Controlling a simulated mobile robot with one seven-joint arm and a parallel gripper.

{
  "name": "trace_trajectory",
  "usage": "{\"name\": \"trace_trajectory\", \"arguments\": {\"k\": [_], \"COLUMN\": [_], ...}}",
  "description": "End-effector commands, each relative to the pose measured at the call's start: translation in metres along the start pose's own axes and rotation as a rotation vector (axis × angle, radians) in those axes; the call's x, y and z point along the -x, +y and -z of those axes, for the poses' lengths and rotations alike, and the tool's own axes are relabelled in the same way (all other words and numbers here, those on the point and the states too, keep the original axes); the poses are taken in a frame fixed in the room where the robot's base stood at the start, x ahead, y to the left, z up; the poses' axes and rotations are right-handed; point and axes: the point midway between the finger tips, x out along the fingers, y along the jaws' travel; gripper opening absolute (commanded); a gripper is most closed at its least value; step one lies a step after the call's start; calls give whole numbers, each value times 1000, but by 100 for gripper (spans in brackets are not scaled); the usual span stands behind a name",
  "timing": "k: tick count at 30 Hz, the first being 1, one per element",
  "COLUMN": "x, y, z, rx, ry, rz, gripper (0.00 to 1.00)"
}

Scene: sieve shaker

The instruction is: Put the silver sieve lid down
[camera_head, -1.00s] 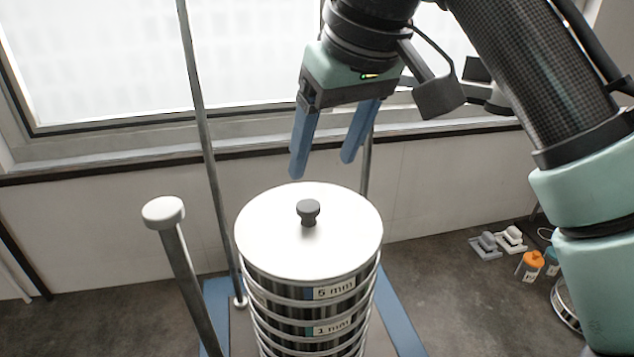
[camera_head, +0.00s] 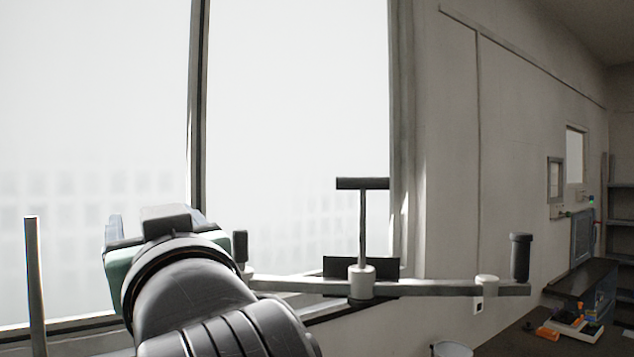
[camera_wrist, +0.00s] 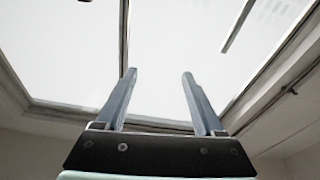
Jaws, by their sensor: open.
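The silver sieve lid and the sieve stack are out of view in both current views. My gripper (camera_wrist: 159,74) is open in the wrist view, with two blue-grey fingers apart and nothing between them. Bright window panes show behind the fingers. In the head view my raised arm and wrist fill the lower left, in front of the window. The fingers are mostly hidden there by my own wrist.
A horizontal metal bar (camera_head: 432,288) with an upright T-handle (camera_head: 362,230) and a dark knob (camera_head: 520,257) spans right of my arm. A pale rod (camera_head: 34,285) stands at far left. A bench with orange items (camera_head: 570,325) is at lower right.

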Motion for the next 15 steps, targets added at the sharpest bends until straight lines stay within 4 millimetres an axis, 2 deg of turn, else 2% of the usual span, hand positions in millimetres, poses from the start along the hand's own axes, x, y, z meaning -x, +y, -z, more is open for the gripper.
{"name": "trace_trajectory", "arguments": {"k": [1,4,6,9,12,15], "x": [21,71,107,148,172,181], "y": [14,44,58,69,73,74], "z": [12,35,47,57,63,66], "rx": [-6,27,66,125,167,185], "ry": [119,319,421,517,567,585], "rz": [-84,-265,-376,-494,-561,-585], "gripper": [70,70,70,70,70,70]}}
